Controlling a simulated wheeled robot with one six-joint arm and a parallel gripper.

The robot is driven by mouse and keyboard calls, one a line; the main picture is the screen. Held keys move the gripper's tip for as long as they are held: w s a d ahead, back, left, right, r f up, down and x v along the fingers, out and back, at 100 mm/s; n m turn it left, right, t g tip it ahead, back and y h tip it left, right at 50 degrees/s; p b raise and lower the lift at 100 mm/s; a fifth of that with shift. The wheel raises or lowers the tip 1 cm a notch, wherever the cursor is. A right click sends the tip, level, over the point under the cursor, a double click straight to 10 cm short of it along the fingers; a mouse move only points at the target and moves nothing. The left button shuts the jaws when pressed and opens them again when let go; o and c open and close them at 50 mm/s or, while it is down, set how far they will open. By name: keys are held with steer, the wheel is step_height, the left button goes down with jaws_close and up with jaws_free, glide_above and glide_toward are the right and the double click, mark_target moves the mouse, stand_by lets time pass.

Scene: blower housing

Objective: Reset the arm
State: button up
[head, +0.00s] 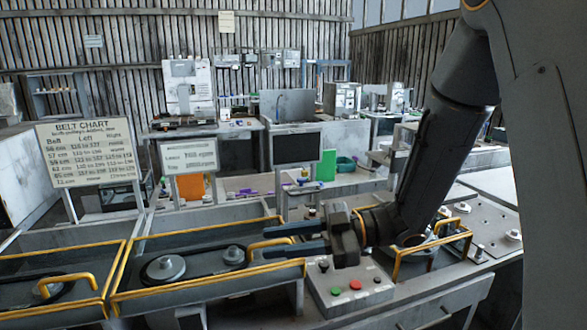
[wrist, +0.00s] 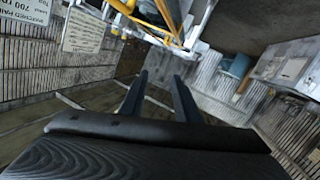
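My gripper (head: 290,238) shows in the head view at the end of my dark arm, its two blue-grey fingers pointing left.
A tray (head: 200,290) with yellow rails holds two round pulleys (head: 165,268). The control box has red, green and black buttons. A belt chart sign (head: 88,152) and a smaller sign (head: 188,155) stand behind. A dark screen (head: 297,148) and cluttered benches lie farther back.

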steer(key=w+d+f+m+t+h, duration=0.2)
steer(key=w+d+m+t+h, duration=0.25)
steer(key=w+t, duration=0.4)
steer(key=w+d+f+m+h, duration=0.1)
steer(key=d+f+m+h, duration=0.1)
steer(key=d+m+h, duration=0.4)
steer(key=w+d+f+m+h, duration=0.2)
steer(key=d+m+h, duration=0.1)
steer(key=d, duration=0.4)
steer(key=s+d+f+m+g+h, duration=0.1)
steer(key=s+d+f+m+g, duration=0.2)
steer(key=s, duration=0.6)
steer(key=s+d+f+m+g+h, duration=0.1)
steer(key=s+d+m+g+h, duration=0.15)
steer(key=s+m, duration=0.4)
step_height(320, 180, down, 12)
steer(key=s+n+g+b, duration=0.1)
steer(key=s+b, duration=0.1)
steer(key=b, duration=0.8)
steer(key=shift+a+n+g+y, duration=0.3)
steer(key=shift+a+n, duration=0.1)
steer(key=shift+a, duration=0.05)
